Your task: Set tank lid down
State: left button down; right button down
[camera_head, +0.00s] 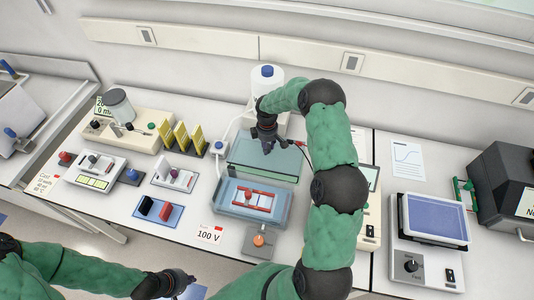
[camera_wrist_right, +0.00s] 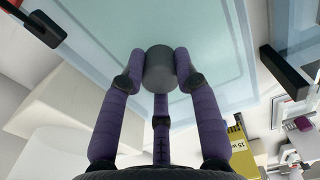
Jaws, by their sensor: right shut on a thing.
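The tank lid (camera_head: 262,172) is a clear teal panel just behind the gel tank, low over the bench or on it; I cannot tell whether it touches. My right gripper (camera_head: 268,138) is above the lid. In the right wrist view its purple fingers (camera_wrist_right: 160,75) are shut around the lid's grey round knob (camera_wrist_right: 159,62), with the pale blue lid (camera_wrist_right: 195,25) beyond. The gel tank (camera_head: 228,207) is uncovered, with a red-framed tray (camera_head: 265,200) inside. My left gripper (camera_head: 188,279) is near the bottom edge, away from the lid; its finger opening is unclear.
A white bottle with a blue cap (camera_head: 267,75) stands behind the lid. Yellow combs in a rack (camera_head: 183,138) stand to the left. An orange-knobbed device (camera_head: 259,241) is in front of the tank. A red-tipped lead (camera_head: 301,144) lies close to the lid's right side.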

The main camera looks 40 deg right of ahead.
notch_tip(320, 180, down, 4)
jog(key=shift+f, duration=0.4)
jog(key=shift+f, duration=0.1)
jog(key=c, duration=0.9)
grip_release()
notch_tip(320, 180, up, 12)
jog(key=shift+r+b, duration=0.15)
jog(key=shift+b, duration=0.15)
